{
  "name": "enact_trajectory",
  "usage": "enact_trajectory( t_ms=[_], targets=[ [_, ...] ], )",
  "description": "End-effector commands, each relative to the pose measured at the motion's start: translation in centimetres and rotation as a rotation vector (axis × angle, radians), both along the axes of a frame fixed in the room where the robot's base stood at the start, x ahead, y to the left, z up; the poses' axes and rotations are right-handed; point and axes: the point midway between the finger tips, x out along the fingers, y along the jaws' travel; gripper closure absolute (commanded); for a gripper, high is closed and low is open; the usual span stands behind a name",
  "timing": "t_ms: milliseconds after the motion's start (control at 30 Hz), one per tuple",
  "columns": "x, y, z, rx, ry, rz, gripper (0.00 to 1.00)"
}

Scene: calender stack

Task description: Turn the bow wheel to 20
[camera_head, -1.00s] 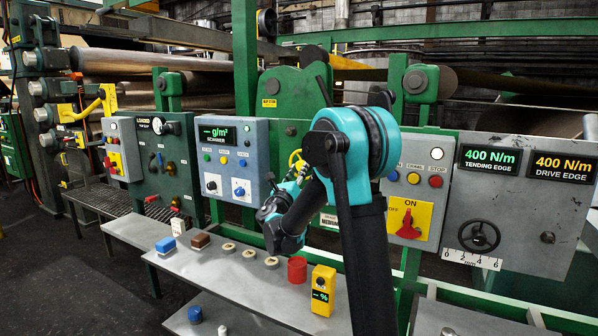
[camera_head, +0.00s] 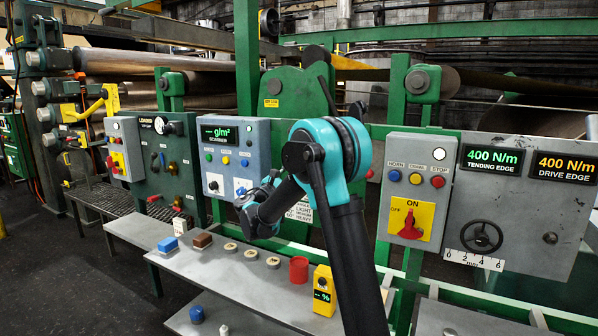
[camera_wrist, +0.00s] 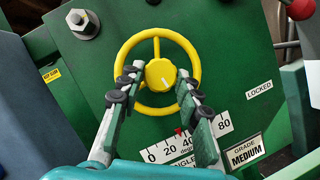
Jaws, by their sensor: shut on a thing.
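The bow wheel (camera_wrist: 126,48) is a yellow ring with spokes and a round hub (camera_wrist: 161,75), on a green plate in the wrist view. My gripper (camera_wrist: 158,74) is shut on the hub, with one finger on each side. The angle scale (camera_wrist: 173,160) below the wheel is white and marked in degrees, and one finger covers part of it. A small red pointer (camera_wrist: 178,131) at the scale's upper edge stands near 40. In the head view my arm hides the wheel.
A LOCKED label (camera_wrist: 259,91) and a GRADE MEDIUM label (camera_wrist: 245,154) are right of the wheel. A red ball knob (camera_wrist: 299,9) is at the upper right. In the head view a shelf (camera_head: 215,275) holds a red cylinder (camera_head: 299,270) and a yellow meter (camera_head: 323,291).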

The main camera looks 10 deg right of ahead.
Motion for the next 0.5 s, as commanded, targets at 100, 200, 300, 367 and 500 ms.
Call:
enact_trajectory(
  t_ms=[100, 200, 300, 367, 500],
  targets=[
    [0.06, 0.13, 0.05, 0.091, -0.065, 0.0, 0.95],
    [0.09, 0.14, 0.13, 0.168, -0.12, 0.0, 0.95],
    [0.11, 0.18, 0.2, 0.245, -0.176, -0.001, 0.95],
    [0.12, 0.22, 0.23, 0.29, -0.209, 0.0, 0.95],
    [0.14, 0.27, 0.32, 0.399, -0.288, 0.0, 0.95]
  ],
)
